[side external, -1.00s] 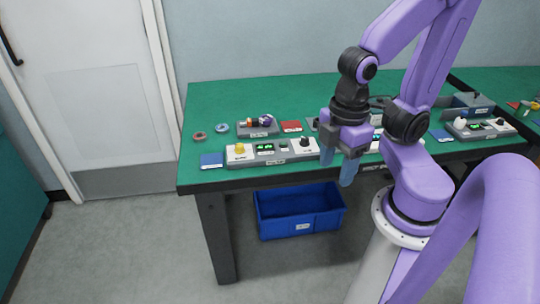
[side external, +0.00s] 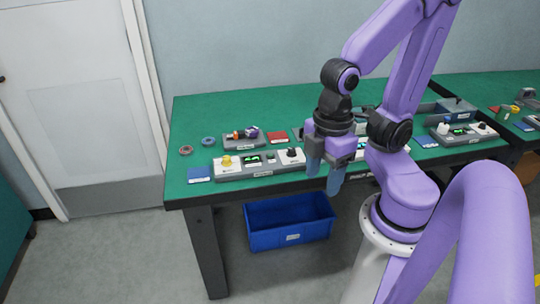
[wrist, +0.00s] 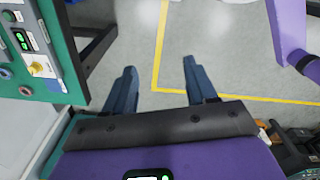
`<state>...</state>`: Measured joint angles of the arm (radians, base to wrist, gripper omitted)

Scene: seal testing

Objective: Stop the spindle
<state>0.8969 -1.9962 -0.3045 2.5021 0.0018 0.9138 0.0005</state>
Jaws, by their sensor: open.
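My gripper (side external: 324,178) hangs open and empty in front of the table's front edge, fingers pointing down. Its two blue fingers are apart in the wrist view (wrist: 158,66), with only floor between them. To its left, a long grey control box (side external: 272,165) lies along the front of the green table. It carries a yellow button (side external: 226,161), a lit green display (side external: 253,158) and a black knob (side external: 292,153). The yellow button also shows at the left of the wrist view (wrist: 38,67). Behind it stands a grey unit (side external: 243,142) with orange and purple parts; I cannot tell whether anything on it turns.
A similar box with a white knob (side external: 443,128) stands at right. My arm partly hides more equipment mid-table. Two rings, a blue card (side external: 199,174) and a red card (side external: 278,137) lie on the table. A blue bin (side external: 291,238) is underneath. The floor in front is clear.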

